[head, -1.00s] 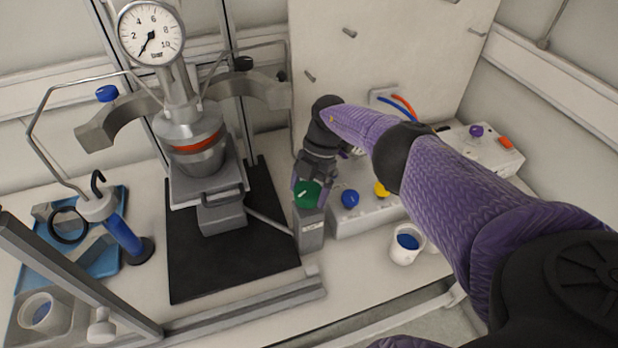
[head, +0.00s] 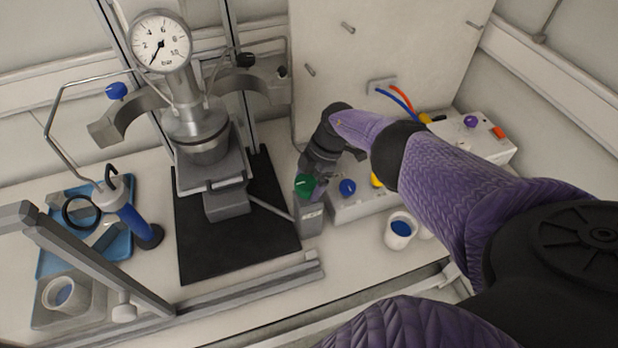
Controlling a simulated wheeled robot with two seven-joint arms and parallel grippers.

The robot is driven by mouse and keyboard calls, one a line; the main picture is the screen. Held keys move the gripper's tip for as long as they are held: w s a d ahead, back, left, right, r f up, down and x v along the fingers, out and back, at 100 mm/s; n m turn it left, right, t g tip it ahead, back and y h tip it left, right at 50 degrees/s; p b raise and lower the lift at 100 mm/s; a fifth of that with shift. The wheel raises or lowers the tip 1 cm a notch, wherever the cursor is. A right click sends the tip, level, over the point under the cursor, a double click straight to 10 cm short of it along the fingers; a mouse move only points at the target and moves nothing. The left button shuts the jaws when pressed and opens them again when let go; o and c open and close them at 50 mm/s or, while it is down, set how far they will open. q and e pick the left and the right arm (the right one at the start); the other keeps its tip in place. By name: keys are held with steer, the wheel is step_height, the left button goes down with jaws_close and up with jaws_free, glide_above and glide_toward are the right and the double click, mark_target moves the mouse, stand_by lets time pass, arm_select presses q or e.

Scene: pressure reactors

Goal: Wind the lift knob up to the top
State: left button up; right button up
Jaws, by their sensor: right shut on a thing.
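The green lift knob (head: 303,186) sits on top of a small grey box (head: 308,218) right of the black base plate. My right gripper (head: 309,184) reaches down from behind and is shut on the knob; its fingers are partly hidden. A thin rod runs from the box towards the lift (head: 226,203) under the reactor. The steel vessel (head: 205,152) stands on the lift platform (head: 212,172), up against the reactor head (head: 194,122), with only a dark seam between them. My left gripper is not in view.
A pressure gauge (head: 161,41) tops the reactor. Blue and yellow knobs on a white control box (head: 362,200) are close right of the green knob. A white cup (head: 400,230) stands in front. A blue tray (head: 60,255) with tools lies at left.

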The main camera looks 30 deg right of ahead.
steer(key=o, duration=1)
steer(key=p+v, duration=0.5)
steer(key=v, duration=0.5)
